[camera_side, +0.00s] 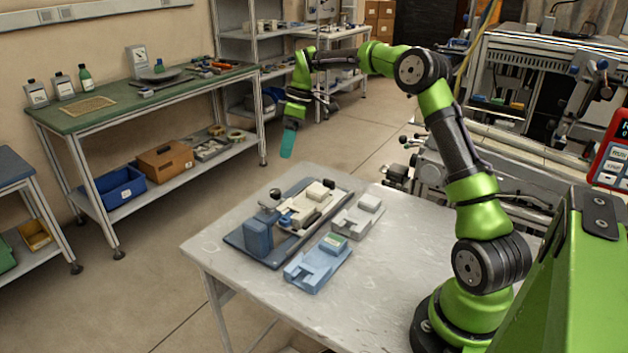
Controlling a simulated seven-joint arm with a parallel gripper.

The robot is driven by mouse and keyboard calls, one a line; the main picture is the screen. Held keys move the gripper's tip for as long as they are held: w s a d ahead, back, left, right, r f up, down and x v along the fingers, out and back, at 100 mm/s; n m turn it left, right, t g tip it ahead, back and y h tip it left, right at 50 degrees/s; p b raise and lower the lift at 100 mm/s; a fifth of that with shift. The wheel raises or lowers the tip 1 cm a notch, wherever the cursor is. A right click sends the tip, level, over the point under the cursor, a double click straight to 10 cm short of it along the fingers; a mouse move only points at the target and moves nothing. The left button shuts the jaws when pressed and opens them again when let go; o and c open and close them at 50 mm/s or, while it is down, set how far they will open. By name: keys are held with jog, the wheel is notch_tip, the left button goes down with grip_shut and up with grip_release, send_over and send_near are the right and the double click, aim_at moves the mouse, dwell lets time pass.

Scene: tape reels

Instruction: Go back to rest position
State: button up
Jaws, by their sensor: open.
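My gripper (290,138) hangs at the end of my green arm, high above the far left end of the grey table (375,290). A flat teal piece shows at its tip, and I cannot make out the separate fingers. It is apart from everything on the table. On the table, a dark blue base (258,240) carries a white and grey device (305,208). Beside it stand a light grey block fixture (358,213) and a light blue fixture (317,266) with a green-topped part on it. No tape reel can be told clearly on this table.
A green-topped workbench (120,98) with bottles and tools stands at the back left, with a blue bin (118,190) and rolls on its lower shelf. Machinery (520,80) stands at the back right. A green housing (570,270) fills the front right. The table's front is clear.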

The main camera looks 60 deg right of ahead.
jog(key=s+a+r+m+t, duration=0.2)
jog(key=s+a, duration=0.4)
jog(key=s, duration=0.3)
jog(key=s+a+r+m+t, duration=0.2)
jog(key=s+a+m, duration=0.3)
jog(key=s+a, duration=0.2)
jog(key=s+a+r+m+t+h, duration=0.1)
jog(key=s+a+r+m, duration=0.2)
jog(key=s+a, duration=0.3)
jog(key=shift+s+a+m+t, duration=0.3)
jog(key=shift+s+t, duration=0.1)
jog(key=shift+s, duration=1.9)
